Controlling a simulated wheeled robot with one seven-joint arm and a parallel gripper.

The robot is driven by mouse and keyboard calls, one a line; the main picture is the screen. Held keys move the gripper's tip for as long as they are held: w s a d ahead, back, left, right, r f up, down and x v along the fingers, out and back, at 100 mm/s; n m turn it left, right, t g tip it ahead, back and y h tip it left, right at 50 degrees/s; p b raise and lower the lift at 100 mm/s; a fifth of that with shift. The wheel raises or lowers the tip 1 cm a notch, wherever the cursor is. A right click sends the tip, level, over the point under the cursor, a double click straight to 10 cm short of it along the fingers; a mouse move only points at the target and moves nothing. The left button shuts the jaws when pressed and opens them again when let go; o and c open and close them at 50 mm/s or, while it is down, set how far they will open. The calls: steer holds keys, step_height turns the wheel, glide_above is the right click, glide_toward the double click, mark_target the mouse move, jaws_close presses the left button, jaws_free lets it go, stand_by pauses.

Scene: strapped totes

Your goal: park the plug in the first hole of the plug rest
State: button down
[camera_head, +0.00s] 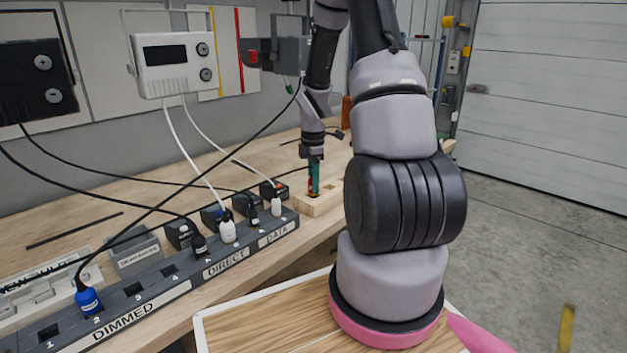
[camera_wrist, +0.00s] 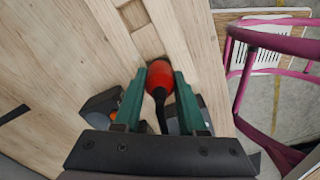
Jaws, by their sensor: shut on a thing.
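My gripper (camera_head: 313,188) points down over the plug rest (camera_head: 331,200), a pale wooden block at the far end of the bench. In the wrist view my green-fingered gripper (camera_wrist: 163,84) is shut on a red plug (camera_wrist: 158,72) with a black cable trailing back between the fingers. The plug rest (camera_wrist: 176,36) runs up the picture there, with square recesses showing beyond the plug. The plug's nose is close to the nearer recess. Its tip is hidden, so I cannot tell whether it is inside a hole.
A grey socket strip (camera_head: 150,298) labelled DIMMED, DIRECT and DATA lies along the bench front. A blue plug (camera_head: 88,299) and white plugs (camera_head: 227,231) sit in it. Several cables cross the bench. A pink-framed thing (camera_wrist: 262,60) stands beside the bench.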

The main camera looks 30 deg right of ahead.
steer(key=shift+f, duration=0.4)
steer(key=shift+c, duration=2)
jaws_free()
steer(key=shift+r, duration=0.1)
